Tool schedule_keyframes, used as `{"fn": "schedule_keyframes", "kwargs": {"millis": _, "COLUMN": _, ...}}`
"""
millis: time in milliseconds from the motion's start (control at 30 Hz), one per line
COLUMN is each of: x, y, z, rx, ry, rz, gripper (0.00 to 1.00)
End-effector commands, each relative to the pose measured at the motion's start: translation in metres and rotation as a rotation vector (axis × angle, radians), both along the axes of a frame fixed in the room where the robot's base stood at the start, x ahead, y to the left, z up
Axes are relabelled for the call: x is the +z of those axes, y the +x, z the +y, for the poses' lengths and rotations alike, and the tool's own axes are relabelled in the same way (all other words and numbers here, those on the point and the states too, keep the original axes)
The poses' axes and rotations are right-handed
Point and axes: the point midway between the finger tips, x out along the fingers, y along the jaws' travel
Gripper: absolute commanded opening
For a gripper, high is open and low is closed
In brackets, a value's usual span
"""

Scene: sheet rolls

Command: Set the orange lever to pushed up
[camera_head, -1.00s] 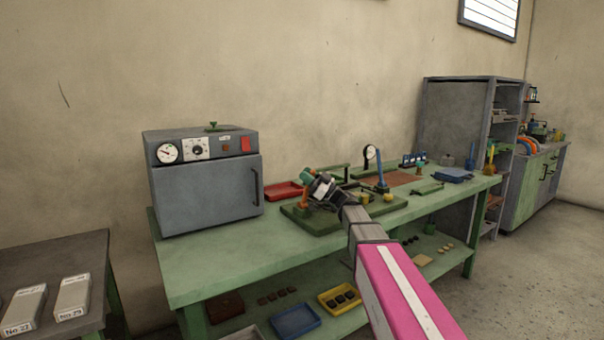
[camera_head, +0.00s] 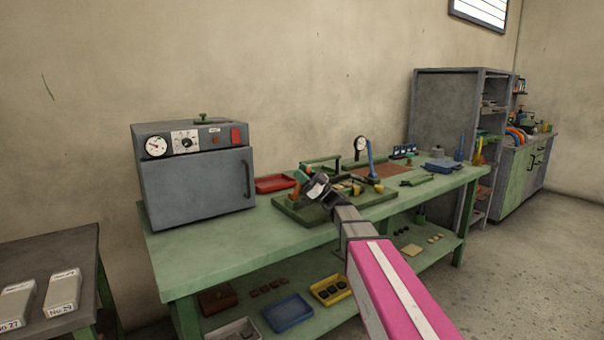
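A small orange upright part (camera_head: 295,193), which looks like the orange lever, stands at the left end of a dark green base plate (camera_head: 292,212) on the green workbench. A teal piece (camera_head: 302,175) shows just above it. My gripper (camera_head: 312,184) is at the end of my pink and grey arm, right beside the orange part and over the plate. The fingers are small and dark and overlap the lever area, so I cannot tell whether they touch it or how far apart they are. The lever's exact tilt is partly hidden.
The green workbench (camera_head: 200,246) carries a grey oven (camera_head: 195,185) at left, a red tray (camera_head: 274,184) behind the plate, and a blue post with a gauge (camera_head: 370,158) to the right. The bench's front left surface is clear. Trays lie on the lower shelf.

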Motion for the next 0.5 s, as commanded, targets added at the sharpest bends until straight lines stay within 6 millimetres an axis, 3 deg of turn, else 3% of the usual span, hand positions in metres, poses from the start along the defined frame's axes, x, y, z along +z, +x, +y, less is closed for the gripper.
{"fn": "schedule_keyframes", "kwargs": {"millis": 333, "x": 0.0, "y": 0.0, "z": 0.0, "rx": 0.0, "ry": 0.0, "rz": 0.002, "gripper": 0.46}}
{"fn": "schedule_keyframes", "kwargs": {"millis": 500, "x": -0.009, "y": -0.002, "z": -0.01, "rx": -0.001, "ry": 0.0, "rz": 0.003, "gripper": 0.46}}
